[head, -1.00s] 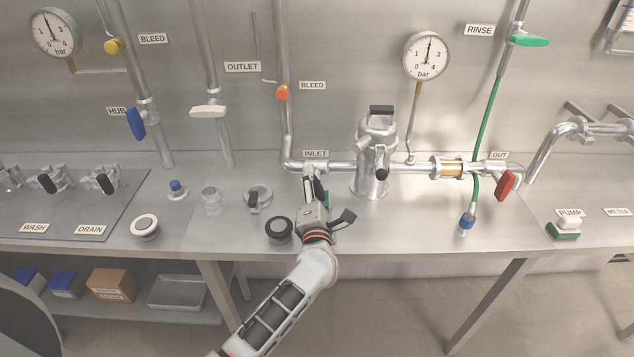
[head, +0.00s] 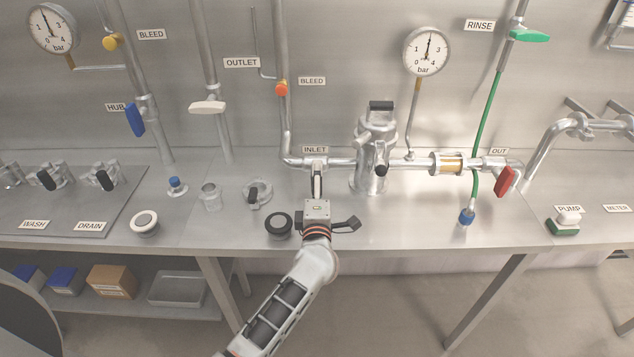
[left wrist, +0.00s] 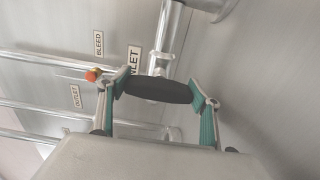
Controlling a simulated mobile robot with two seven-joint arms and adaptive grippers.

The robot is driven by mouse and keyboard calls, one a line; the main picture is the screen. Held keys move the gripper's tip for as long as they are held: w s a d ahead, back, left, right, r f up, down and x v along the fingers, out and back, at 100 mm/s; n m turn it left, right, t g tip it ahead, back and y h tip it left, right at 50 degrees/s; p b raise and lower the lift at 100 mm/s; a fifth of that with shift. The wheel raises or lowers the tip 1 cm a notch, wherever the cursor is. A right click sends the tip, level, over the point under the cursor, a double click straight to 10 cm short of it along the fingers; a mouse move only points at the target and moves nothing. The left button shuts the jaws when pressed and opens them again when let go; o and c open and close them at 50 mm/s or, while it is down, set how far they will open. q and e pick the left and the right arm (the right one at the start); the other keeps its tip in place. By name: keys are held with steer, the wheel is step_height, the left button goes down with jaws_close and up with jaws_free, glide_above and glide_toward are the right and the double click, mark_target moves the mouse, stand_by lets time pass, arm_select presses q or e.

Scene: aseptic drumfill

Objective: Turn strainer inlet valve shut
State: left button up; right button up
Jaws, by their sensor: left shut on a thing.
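The strainer inlet valve (left wrist: 158,65) sits on the pipe below the INLET label (head: 315,150), left of the metal strainer (head: 373,150). In the left wrist view its black handle (left wrist: 158,89) lies crosswise between the green-padded fingers of my left gripper (left wrist: 161,91), an end against each pad. In the head view my left gripper (head: 318,178) reaches up from the bench front to the valve, shut on this handle. The gripper hides most of the handle there. My right gripper is not in view.
An orange bleed valve (head: 281,88) is on the riser to the left. A red-handled OUT valve (head: 504,180) and a green hose (head: 487,120) are to the right. A black round knob (head: 278,224) sits on the bench just left of my gripper.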

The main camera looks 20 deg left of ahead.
arm_select(q)
steer(key=o, duration=1.1)
steer(key=shift+o, duration=0.2)
steer(key=shift+f, duration=0.1)
